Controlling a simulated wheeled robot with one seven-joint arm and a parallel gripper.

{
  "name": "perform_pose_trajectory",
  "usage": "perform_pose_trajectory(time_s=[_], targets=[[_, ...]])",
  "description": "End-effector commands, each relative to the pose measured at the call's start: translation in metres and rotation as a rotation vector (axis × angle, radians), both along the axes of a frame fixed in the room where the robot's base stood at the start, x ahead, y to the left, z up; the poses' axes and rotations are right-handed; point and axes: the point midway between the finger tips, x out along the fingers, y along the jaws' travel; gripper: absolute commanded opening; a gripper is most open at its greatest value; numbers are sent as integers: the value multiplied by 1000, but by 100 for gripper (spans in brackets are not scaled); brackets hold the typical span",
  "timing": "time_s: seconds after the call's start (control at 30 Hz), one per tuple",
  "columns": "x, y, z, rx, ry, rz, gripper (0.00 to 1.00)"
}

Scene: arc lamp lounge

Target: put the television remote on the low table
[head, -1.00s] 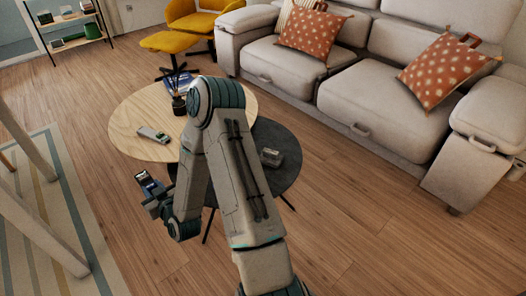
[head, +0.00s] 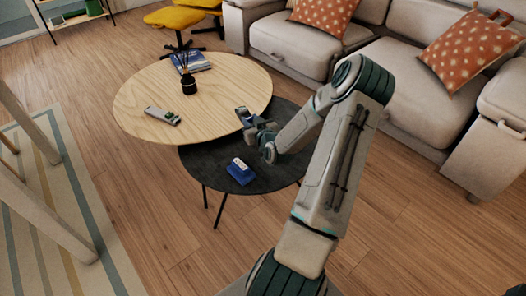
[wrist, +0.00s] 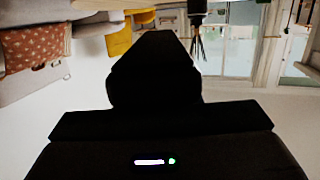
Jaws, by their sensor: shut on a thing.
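My gripper (head: 254,124) is shut on a small dark thing with a grey end (head: 241,114). It is too small in the head view to tell for sure whether this is the television remote. In the picture, the gripper is over the edge where the round wooden table (head: 215,78) meets the round black table (head: 205,160); its height above them is unclear. A grey, long, flat thing with a dark and green end (head: 162,115) lies on the wooden table. In the wrist view a black silhouette (wrist: 155,80) fills the middle; its details do not show.
A blue thing with a white top (head: 240,172) sits on the black table's front part. A dark reed bottle (head: 189,84) and books (head: 192,62) stand at the wooden table's back. The sofa (head: 410,90) is at the right. The wooden table's middle is bare.

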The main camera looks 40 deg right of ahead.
Motion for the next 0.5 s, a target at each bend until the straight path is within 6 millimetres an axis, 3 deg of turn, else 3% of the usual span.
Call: perform_pose_trajectory(time_s=[0.03,0.2,0.33,0.5], targets=[[-10,-27,-4,-2,-3,-27,3],[-40,-85,-7,-2,-2,-75,3],[-57,-112,-8,1,-3,-98,3],[-67,-123,-12,2,-1,-111,3]])
